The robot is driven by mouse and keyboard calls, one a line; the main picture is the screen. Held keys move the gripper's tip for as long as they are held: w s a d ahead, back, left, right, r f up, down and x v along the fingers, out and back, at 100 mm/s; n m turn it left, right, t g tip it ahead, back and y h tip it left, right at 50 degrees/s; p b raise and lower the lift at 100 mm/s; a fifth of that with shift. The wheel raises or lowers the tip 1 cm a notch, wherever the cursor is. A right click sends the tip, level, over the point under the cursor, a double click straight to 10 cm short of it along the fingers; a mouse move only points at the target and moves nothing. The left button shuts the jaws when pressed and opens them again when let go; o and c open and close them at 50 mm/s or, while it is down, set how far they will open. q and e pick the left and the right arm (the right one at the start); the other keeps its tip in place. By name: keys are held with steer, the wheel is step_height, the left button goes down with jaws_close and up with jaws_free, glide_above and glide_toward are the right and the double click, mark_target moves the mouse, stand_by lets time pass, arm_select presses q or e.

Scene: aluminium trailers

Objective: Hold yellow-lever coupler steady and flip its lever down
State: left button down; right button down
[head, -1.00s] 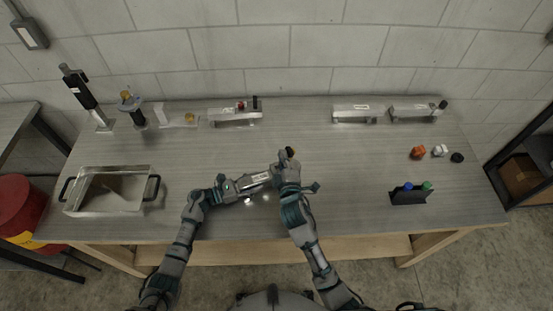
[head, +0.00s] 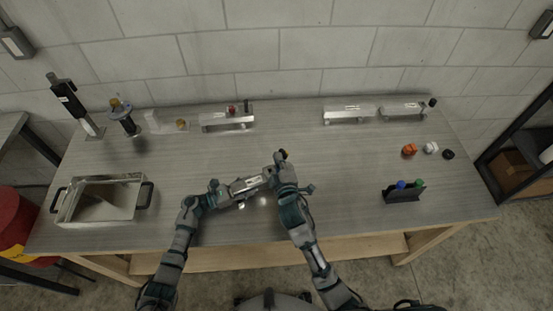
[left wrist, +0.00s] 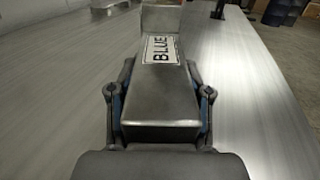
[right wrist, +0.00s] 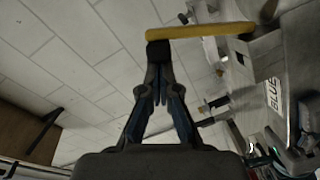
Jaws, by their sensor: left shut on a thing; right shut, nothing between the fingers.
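The coupler (head: 247,184) is a metal block with a white label, lying near the front middle of the table. In the left wrist view the coupler (left wrist: 160,95) fills the centre, and its label reads "BLUE". My left gripper (head: 222,191) is shut on it, with one finger on each side. My right gripper (head: 281,166) is at the coupler's right end and hides part of it. In the right wrist view the yellow lever (right wrist: 205,31) lies across the top. My right gripper's closed, empty fingertips (right wrist: 158,60) are right at the lever; contact is unclear.
An open metal bin (head: 104,199) stands at the left. Metal blocks (head: 227,121) (head: 349,114) sit along the back. A black holder (head: 404,193) with blue and green caps and several small knobs (head: 409,150) are at the right. The table between is clear.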

mark_target(287, 157)
arm_select(q)
steer(key=shift+f, duration=0.1)
arm_select(e)
steer(key=shift+d, duration=0.2)
arm_select(q)
steer(key=shift+s, duration=0.1)
arm_select(e)
steer(key=m, duration=0.1)
steer(key=d+m, duration=0.1)
steer(key=w+d+g, duration=0.1)
steer(key=shift+d+f+m+y, duration=0.25)
steer(key=shift+m+y, duration=0.15)
steer(key=m, duration=0.1)
steer(key=d+f+m, duration=0.1)
steer(key=d+m, duration=0.1)
steer(key=shift+w+d+f+g+y, duration=0.15)
steer(key=shift+w+d+g+y, duration=0.15)
steer(key=shift+w, duration=0.1)
steer(key=d+f+m, duration=0.1)
steer(key=d+f+m+y, duration=0.1)
steer(key=m, duration=0.1)
steer(key=w+d+f+m+g+y, duration=0.1)
steer(key=m, duration=0.1)
steer(key=shift+f, duration=0.4)
steer(key=shift+f, duration=0.2)
steer(key=shift+r, duration=0.1)
